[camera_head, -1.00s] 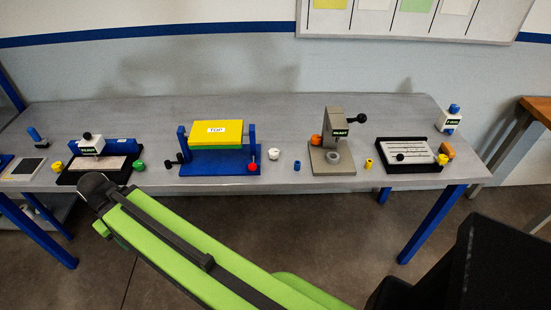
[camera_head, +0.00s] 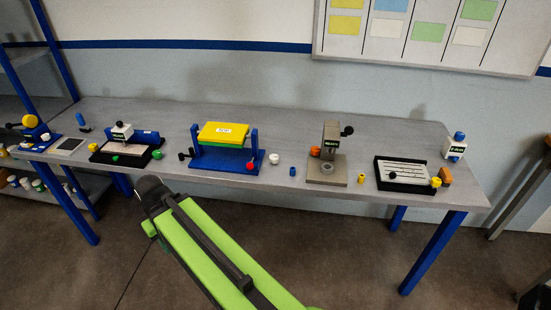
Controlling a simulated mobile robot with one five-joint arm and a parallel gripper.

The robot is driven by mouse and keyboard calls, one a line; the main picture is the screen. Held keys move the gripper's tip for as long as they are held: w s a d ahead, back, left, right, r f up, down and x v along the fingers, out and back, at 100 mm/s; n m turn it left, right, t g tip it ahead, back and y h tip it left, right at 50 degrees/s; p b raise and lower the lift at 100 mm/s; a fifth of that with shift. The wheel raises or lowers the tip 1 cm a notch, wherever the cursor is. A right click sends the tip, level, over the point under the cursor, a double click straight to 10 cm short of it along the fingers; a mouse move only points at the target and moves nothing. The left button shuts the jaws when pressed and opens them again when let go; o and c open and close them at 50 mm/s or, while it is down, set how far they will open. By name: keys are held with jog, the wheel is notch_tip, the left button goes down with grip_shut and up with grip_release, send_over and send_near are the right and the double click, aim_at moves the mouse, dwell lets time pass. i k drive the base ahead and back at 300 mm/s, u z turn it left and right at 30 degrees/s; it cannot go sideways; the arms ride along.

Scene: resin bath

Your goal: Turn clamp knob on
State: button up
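A blue fixture (camera_head: 227,163) with a yellow and green block (camera_head: 222,133) between its two posts stands left of the middle of the grey bench. A red knob (camera_head: 250,166) is at its right post and a black knob (camera_head: 185,155) at its left. A grey stand (camera_head: 331,140) to the right carries an orange knob (camera_head: 315,151) and a black ball-ended lever (camera_head: 347,131). I cannot tell which knob is the clamp knob. My green arm reaches up from below, its dark end in front of the bench edge. My gripper's fingers do not show.
On the bench (camera_head: 292,183), a black tray with a press (camera_head: 122,132) stands left.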

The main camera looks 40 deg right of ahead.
aim_at(274, 158)
jog(key=z, duration=0.1)
jog(key=i, duration=0.9)
jog(key=u, duration=0.1)
